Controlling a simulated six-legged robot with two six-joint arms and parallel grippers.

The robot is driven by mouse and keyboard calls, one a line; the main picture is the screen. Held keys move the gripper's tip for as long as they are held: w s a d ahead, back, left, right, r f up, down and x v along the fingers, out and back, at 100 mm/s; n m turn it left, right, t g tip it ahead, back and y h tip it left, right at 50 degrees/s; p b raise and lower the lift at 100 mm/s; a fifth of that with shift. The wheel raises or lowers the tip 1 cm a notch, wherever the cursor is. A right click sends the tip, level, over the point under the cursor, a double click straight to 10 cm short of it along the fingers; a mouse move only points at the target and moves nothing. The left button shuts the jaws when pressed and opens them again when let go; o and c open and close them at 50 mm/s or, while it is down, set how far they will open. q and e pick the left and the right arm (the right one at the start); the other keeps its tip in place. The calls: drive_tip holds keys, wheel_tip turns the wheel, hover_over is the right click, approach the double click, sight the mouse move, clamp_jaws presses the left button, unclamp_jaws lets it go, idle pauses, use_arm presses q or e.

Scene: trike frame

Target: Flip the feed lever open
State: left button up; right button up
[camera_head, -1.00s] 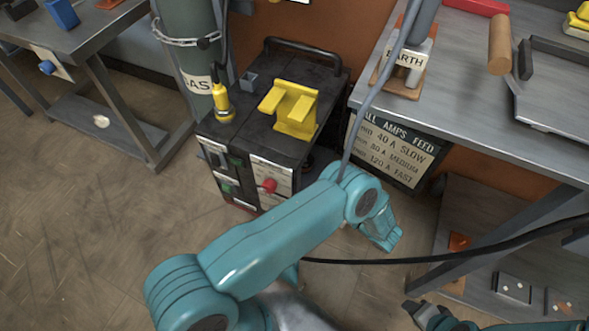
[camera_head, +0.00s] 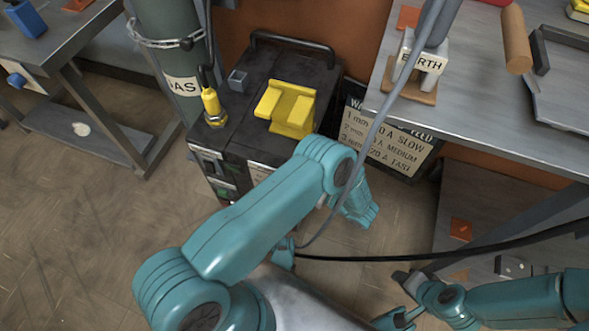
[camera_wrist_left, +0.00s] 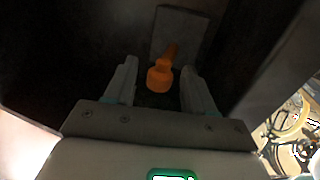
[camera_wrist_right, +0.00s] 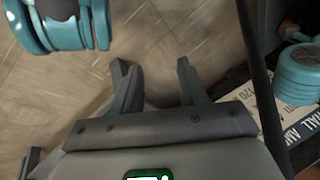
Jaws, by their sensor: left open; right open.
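An orange-knobbed lever (camera_wrist_left: 160,74) stands out from a grey plate (camera_wrist_left: 187,36) inside a dark recess in the left wrist view; it looks like the feed lever. My left gripper (camera_wrist_left: 158,88) is open, with a finger on each side of the orange knob and visible gaps to it. In the head view my left arm covers part of the welding machine's front (camera_head: 222,168), and the lever is not visible there. My right gripper (camera_wrist_right: 152,68) is open and empty above the floor.
A yellow bracket (camera_head: 287,108) and a yellow fitting (camera_head: 212,105) sit on the machine top. A gas cylinder (camera_head: 172,50) stands behind left. A bench (camera_head: 480,95) is at right, with a feed chart (camera_head: 385,145) below it. A grey cable and a black cable cross nearby.

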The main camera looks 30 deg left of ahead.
use_arm(q)
drive_tip(key=shift+d, duration=0.1)
clamp_jaws()
drive_tip(key=r+h+p, duration=0.1)
drive_tip(key=p, duration=1)
drive_tip(key=shift+r, duration=0.3)
drive_tip(key=shift+f, duration=0.2)
use_arm(e)
drive_tip(key=s+a+r+g, duration=0.1)
drive_tip(key=s+r+g, duration=0.1)
drive_tip(key=s+r, duration=0.4)
wheel_tip(320, 180, up, 5)
drive_tip(key=shift+a+f+y, duration=0.15)
drive_tip(key=shift+a+y, duration=0.15)
drive_tip(key=shift+w, duration=0.1)
use_arm(q)
unclamp_jaws()
